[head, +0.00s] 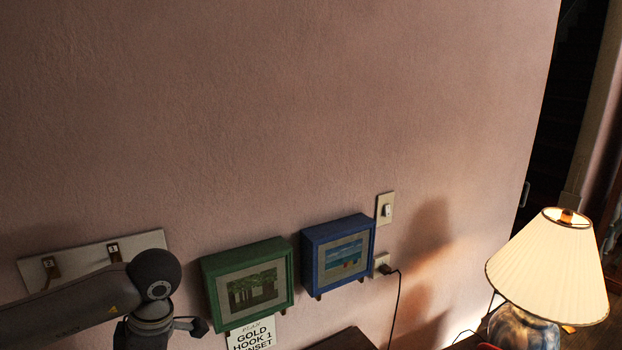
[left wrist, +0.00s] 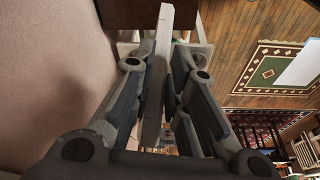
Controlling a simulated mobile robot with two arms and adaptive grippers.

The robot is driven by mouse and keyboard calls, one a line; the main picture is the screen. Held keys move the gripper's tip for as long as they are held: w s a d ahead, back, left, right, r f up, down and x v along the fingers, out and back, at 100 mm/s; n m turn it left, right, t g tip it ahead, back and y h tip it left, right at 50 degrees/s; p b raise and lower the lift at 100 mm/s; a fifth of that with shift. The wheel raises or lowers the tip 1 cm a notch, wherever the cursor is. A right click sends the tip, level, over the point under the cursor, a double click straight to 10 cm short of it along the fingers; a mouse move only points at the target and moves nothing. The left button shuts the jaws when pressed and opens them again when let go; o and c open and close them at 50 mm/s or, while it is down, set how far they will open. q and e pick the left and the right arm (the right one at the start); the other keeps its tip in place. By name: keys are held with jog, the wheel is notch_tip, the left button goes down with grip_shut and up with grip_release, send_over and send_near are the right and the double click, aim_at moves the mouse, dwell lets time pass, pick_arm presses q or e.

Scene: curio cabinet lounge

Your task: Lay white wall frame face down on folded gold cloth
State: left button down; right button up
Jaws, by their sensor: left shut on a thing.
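In the left wrist view my left gripper (left wrist: 163,62) is shut on a thin, pale slab seen edge-on, which looks like the white wall frame (left wrist: 157,90). Its face is turned away, so I cannot see its picture. In the head view my left arm comes in at the lower left, in front of the wall; its fingers and the held frame are below the picture edge. The folded gold cloth does not show in either view. My right gripper is not in view.
A pale hook rail (head: 88,262) with gold hooks is on the wall at left. A lit lamp (head: 548,265) stands at right. A dark surface (head: 345,341) shows below.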

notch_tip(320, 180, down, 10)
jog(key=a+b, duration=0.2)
jog(key=b, duration=0.7)
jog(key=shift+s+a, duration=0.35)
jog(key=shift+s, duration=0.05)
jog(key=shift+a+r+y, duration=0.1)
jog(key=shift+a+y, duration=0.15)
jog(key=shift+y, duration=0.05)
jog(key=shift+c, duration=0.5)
pick_arm(q)
jog(key=s+d+f+m+t+h, duration=0.1)
jog(key=s+d+f+m+t, duration=0.1)
jog(key=m, duration=0.8)
jog(key=s+d+f+m+t+h, duration=0.1)
jog(key=d+f+m, duration=0.3)
jog(key=m, duration=0.7)
jog(key=s+d+t, duration=0.1)
jog(key=d, duration=0.1)
jog(key=shift+s+d+f+h, duration=0.15)
jog(key=shift+s+d+h, duration=0.05)
jog(key=shift+d+h, duration=0.2)
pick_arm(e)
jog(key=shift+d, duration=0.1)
